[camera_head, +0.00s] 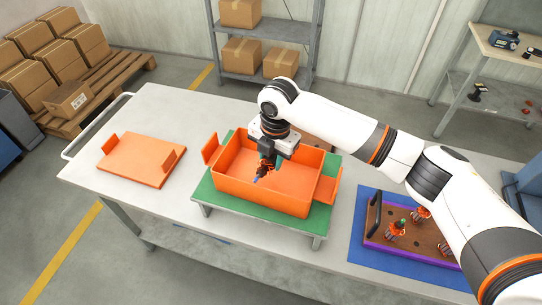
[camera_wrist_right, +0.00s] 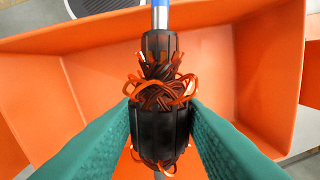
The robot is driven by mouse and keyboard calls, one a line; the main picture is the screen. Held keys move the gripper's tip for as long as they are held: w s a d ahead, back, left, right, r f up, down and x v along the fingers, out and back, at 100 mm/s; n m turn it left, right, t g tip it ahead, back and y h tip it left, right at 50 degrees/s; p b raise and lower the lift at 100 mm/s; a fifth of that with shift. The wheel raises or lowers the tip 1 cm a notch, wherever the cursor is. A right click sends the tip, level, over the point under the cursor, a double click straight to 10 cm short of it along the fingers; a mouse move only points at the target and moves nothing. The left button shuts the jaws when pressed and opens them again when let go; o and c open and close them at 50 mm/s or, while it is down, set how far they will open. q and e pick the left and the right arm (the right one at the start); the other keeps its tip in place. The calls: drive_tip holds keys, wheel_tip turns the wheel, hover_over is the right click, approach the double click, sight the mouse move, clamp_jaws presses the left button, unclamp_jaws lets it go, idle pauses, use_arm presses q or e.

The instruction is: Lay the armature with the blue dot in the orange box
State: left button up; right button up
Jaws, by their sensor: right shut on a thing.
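The orange box (camera_head: 262,196) stands open on a green platform in the middle of the table. My right gripper (camera_head: 267,163) points down inside the box's outline. It is shut on an armature (camera_wrist_right: 160,100) with a dark core, copper windings and a blue shaft end. In the right wrist view its green finger pads grip both sides of the core. In the head view the blue end (camera_head: 257,179) shows below the fingers. The box walls surround the armature in the right wrist view. I cannot tell whether it touches the box floor. My left gripper is not in view.
An orange lid (camera_head: 143,160) lies on the table at left. At right a brown tray (camera_head: 376,236) with a black handle sits on a blue mat (camera_head: 357,252) and holds other armatures (camera_head: 397,229), one with a green tip. The table between lid and box is clear.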

sight(275, 159)
drive_tip(key=shift+r, duration=0.1)
drive_tip(key=shift+s, duration=0.1)
drive_tip(key=o, duration=0.9)
drive_tip(key=shift+c, duration=0.2)
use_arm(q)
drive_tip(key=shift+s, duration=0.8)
use_arm(e)
drive_tip(key=o, duration=0.4)
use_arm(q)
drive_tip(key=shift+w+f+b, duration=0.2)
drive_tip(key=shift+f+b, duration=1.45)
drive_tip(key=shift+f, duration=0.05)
use_arm(e)
drive_tip(key=shift+s+d+r, duration=0.1)
drive_tip(key=shift+d+r, duration=0.05)
drive_tip(key=shift+r, duration=1.85)
drive_tip(key=shift+s+d+r, duration=0.1)
drive_tip(key=shift+d+r, duration=0.05)
drive_tip(key=shift+r, duration=1.8)
drive_tip(key=shift+s+d+r, duration=0.1)
drive_tip(key=shift+d+r, duration=0.05)
drive_tip(key=shift+r, duration=1.85)
